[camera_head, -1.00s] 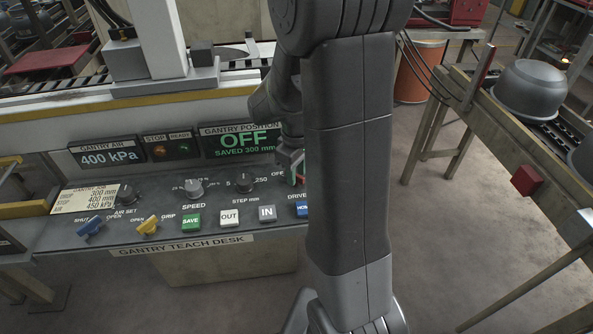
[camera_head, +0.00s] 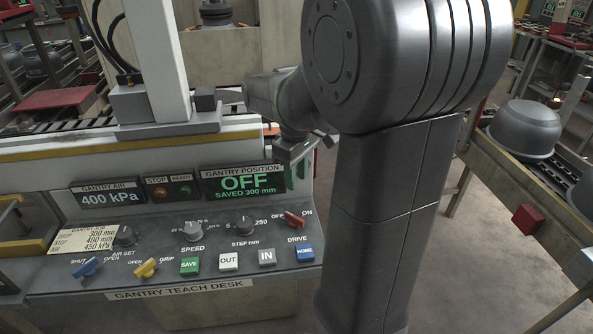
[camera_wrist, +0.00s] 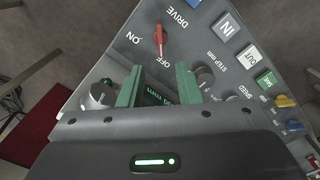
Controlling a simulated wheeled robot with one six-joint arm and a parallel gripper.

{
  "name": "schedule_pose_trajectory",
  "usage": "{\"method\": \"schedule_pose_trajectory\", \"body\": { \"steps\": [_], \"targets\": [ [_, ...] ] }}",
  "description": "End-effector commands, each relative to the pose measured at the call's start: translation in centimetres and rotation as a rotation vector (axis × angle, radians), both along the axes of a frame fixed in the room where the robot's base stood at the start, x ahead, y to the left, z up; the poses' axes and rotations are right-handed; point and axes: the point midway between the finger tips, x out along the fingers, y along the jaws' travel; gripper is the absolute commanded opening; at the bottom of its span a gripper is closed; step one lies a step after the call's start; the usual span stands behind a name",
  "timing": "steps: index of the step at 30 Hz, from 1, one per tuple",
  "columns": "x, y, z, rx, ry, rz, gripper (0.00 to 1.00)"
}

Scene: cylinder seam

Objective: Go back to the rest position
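My gripper (camera_wrist: 157,86) is open in the wrist view, with two green fingers apart and nothing between them. It hangs above the gantry teach desk (camera_wrist: 90,75). In the head view my gripper (camera_head: 298,165) is partly hidden behind my arm, in front of the right end of the display panel. The red DRIVE switch (camera_head: 294,219) is on the desk below it, clear of the fingers. The switch also shows in the wrist view (camera_wrist: 159,40). The gantry position display (camera_head: 242,181) reads OFF, SAVED 300 mm.
The gantry air display (camera_head: 107,194) reads 400 kPa. Blue, yellow, green, white and grey controls line the desk. A gantry column (camera_head: 157,60) stands behind it. At right, a metal pot (camera_head: 525,128) sits on a roller conveyor; a red box (camera_head: 528,219) is on its side. Grey floor lies between.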

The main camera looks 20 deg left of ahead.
Motion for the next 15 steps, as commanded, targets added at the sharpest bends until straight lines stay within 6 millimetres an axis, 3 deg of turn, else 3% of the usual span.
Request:
{"method": "schedule_pose_trajectory", "body": {
  "steps": [15],
  "targets": [
    [0.00, 0.00, 0.61, 0.000, 0.000, 0.000, 0.31]
  ]
}}
